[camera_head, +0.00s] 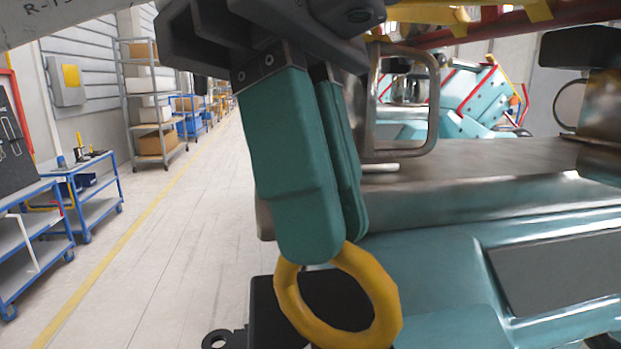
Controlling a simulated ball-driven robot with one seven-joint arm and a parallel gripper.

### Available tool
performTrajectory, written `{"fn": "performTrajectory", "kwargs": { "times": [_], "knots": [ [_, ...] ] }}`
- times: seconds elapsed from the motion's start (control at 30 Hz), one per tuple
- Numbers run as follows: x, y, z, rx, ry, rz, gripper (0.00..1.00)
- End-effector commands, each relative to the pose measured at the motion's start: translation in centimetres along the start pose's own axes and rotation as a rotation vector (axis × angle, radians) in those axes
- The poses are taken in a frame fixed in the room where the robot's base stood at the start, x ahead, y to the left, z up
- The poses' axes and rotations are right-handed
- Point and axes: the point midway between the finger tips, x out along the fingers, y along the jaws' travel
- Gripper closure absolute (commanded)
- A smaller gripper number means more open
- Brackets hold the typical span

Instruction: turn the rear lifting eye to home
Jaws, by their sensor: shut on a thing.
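The rear lifting eye is a yellow ring (388,290) at the bottom middle of the head view, tilted in the picture. It sits in front of a black block (262,308) beside the teal coaster car (440,258). My gripper (322,250) reaches down from the top with two teal fingers. The fingertips are shut on the upper part of the ring and hide that part. I cannot tell where the ring joins its mount.
A metal loop handle (434,105) and a brown seat deck (490,160) lie to the right of my fingers. Blue carts (75,185) and a shelf rack (150,110) stand at the left. The floor between (195,220) is clear.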

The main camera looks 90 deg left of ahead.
Motion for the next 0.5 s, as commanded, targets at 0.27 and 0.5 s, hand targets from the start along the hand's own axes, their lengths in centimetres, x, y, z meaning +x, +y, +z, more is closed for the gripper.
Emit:
{"fn": "performTrajectory", "kwargs": {
  "times": [0.27, 0.5],
  "knots": [
    [0.21, -0.20, 0.04, 0.132, -0.034, 0.061, 1.00],
    [0.22, -0.26, 0.01, 0.184, -0.043, 0.081, 1.00]
  ]
}}
